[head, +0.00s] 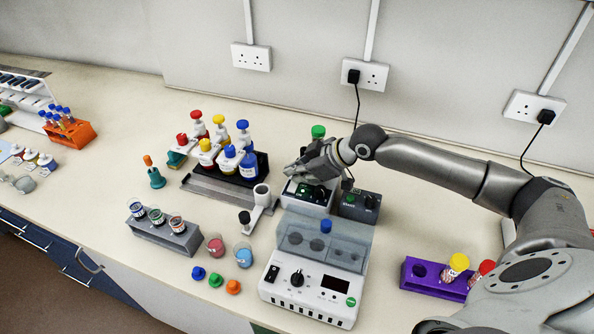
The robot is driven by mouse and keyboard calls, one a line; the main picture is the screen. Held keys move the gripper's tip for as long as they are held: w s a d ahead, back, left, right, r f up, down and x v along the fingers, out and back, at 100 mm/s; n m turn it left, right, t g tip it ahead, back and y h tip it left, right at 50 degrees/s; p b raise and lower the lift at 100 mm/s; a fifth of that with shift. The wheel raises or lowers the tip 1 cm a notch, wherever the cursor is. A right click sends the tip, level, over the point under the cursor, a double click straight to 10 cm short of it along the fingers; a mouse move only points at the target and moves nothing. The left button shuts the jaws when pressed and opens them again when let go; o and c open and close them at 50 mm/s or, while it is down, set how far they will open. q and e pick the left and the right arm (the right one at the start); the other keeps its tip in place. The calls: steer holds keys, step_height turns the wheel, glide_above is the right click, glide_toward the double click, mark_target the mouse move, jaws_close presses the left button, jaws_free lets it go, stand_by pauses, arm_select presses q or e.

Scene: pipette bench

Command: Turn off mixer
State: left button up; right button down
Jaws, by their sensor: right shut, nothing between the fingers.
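My right gripper (297,171) is shut and empty. It is over a small white unit with a green panel and dark top (316,206), close above or touching it; I cannot tell which. The gripper hides part of that unit's top. A dark grey control box (359,206) with a green label and a knob stands just right of the unit. In front is a larger white device (312,295) with a clear lid, a black rocker switch, a knob and a dark display. I cannot tell for sure which device is the mixer. My left gripper is not in view.
A rack of colour-capped bottles (222,185) stands left of the gripper. A grey holder with small cups (165,236) is front left. A purple rack (429,286) is at right, near my arm. A green-capped item (318,131) stands behind the gripper.

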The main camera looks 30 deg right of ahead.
steer(key=shift+f, duration=0.5)
steer(key=shift+d+f, duration=0.1)
steer(key=shift+f, duration=0.15)
steer(key=shift+d, duration=0.15)
steer(key=shift+f, duration=0.1)
